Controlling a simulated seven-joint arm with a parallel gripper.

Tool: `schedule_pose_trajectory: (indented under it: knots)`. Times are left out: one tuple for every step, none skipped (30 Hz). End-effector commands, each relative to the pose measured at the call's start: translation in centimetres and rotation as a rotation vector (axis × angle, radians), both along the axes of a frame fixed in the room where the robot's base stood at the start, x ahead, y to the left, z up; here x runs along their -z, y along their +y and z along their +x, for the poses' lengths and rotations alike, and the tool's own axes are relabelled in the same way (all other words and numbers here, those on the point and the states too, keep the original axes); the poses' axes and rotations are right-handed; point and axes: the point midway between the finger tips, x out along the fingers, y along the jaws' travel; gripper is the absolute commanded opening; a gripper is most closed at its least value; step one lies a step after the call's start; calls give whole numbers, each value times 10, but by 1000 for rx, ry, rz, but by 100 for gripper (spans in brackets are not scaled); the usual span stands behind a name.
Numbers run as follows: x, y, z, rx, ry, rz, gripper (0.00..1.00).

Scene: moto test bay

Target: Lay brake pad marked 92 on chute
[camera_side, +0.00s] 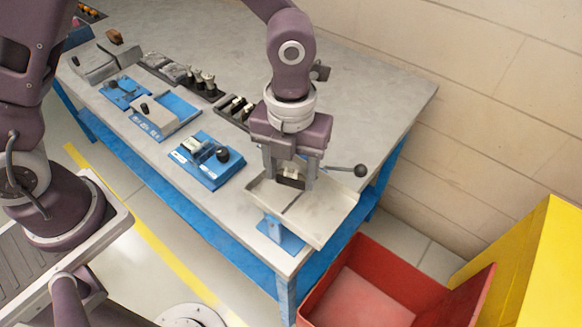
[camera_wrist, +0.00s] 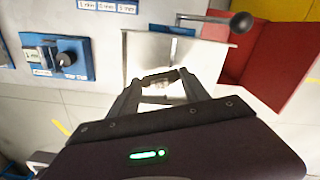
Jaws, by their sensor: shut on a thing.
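My gripper (camera_side: 290,174) points down over the chute (camera_side: 318,222), a pale metal tray on a blue stand at the table's front right corner. The gripper is shut on a small dark brake pad (camera_side: 291,181) with a light patch. Any number on the pad is too small to read. The pad is within the chute's outline; I cannot tell whether it touches the surface. In the wrist view, the fingertips (camera_wrist: 161,82) hold the pad (camera_wrist: 160,78) with the chute (camera_wrist: 205,62) behind it. The fingers hide part of the chute.
A lever with a black ball knob (camera_side: 360,170) sticks out beside the chute. A red bin (camera_side: 365,290) stands below the chute, near a yellow cabinet (camera_side: 545,270). Blue fixtures (camera_side: 208,160) and dark racks (camera_side: 236,110) with parts occupy the table's left. The back right tabletop is clear.

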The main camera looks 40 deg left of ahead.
Motion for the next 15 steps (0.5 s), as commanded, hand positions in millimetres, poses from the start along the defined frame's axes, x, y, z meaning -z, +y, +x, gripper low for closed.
schedule_pose_trajectory:
  knots:
    - [0, 0, 0, 0, 0, 0, 5]
    - [0, 0, 0, 0, 0, 0, 5]
    - [0, 0, 0, 0, 0, 0, 5]
    - [0, 0, 0, 0, 0, 0, 5]
    - [1, 0, 0, 0, 0, 0, 5]
    - [1, 0, 0, 0, 0, 0, 5]
    - [2, 0, 0, -1, 0, 0, 5]
    - [3, 0, 0, -1, 1, 0, 5]
    - [4, 0, 0, -1, 1, 0, 5]
    - [5, 0, 0, -1, 1, 1, 5]
    - [6, 0, 0, 0, 1, 1, 5]
    - [8, 0, 0, 0, 0, 1, 5]
    - [9, 0, 0, 1, 0, 1, 5]
    - [9, 0, 0, 1, 0, 1, 5]
    - [10, 0, 0, 1, 0, 0, 5]
